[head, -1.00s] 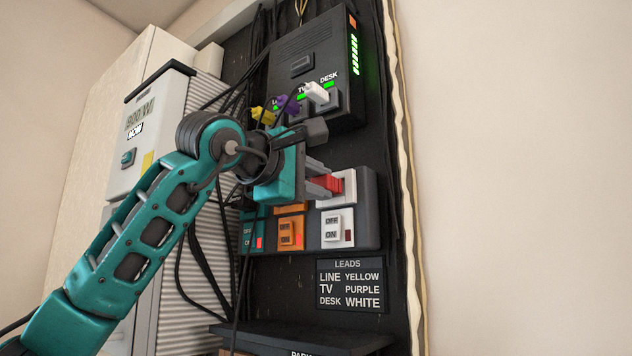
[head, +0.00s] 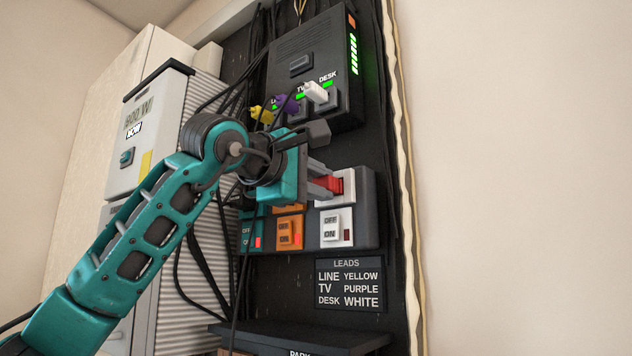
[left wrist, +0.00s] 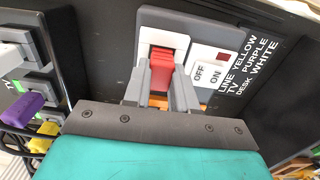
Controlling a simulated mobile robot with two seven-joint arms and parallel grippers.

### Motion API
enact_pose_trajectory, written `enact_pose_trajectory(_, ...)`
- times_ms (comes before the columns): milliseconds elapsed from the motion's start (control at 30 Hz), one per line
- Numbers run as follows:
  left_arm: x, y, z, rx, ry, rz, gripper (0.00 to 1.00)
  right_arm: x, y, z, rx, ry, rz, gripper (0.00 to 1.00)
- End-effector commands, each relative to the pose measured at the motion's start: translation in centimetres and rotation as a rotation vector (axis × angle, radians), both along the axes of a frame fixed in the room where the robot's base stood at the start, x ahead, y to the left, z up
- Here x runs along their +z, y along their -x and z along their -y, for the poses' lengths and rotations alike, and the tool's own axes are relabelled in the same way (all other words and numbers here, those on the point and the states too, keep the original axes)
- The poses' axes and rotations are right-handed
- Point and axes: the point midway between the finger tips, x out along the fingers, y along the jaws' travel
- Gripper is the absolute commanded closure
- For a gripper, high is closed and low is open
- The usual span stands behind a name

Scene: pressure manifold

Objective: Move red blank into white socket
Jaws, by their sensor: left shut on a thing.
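The red blank (head: 327,184) is at the white socket (head: 346,184) on the dark grey panel. In the left wrist view the red blank (left wrist: 161,72) stands against the white socket (left wrist: 163,29). My left gripper (head: 320,178) is shut on the red blank, a finger on each side. In the left wrist view my left gripper (left wrist: 161,86) also shows around it. How deep the blank sits in the socket is hard to tell. My right gripper is not in view.
Below the socket is a white OFF/ON switch (head: 337,229), with orange (head: 290,232) and teal (head: 253,233) ones to its left. Above is a black box (head: 315,70) with yellow (head: 262,114), purple (head: 287,103) and white (head: 315,92) plugs. Dark cables hang behind my arm.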

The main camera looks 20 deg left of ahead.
Motion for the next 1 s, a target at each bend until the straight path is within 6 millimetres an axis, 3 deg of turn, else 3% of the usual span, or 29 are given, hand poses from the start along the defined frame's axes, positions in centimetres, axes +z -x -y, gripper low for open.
enact_pose_trajectory(267, 0.0, 0.0, 0.0, 0.000, 0.000, 0.001, 1.00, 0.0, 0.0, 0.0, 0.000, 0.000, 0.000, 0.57)
enact_pose_trajectory(300, 0.0, 0.0, 0.0, 0.000, 0.000, 0.001, 0.73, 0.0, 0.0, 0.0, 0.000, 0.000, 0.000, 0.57)
enact_pose_trajectory(600, 0.0, 0.0, 0.0, 0.000, 0.000, 0.001, 0.44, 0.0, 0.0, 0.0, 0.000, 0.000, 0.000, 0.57)
enact_pose_trajectory(867, 0.0, 0.1, -0.1, 0.000, 0.000, 0.001, 0.44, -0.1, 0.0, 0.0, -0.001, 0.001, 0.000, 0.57)
enact_pose_trajectory(1000, 0.0, 1.3, -0.5, 0.001, 0.000, 0.004, 0.44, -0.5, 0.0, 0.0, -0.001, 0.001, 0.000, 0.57)
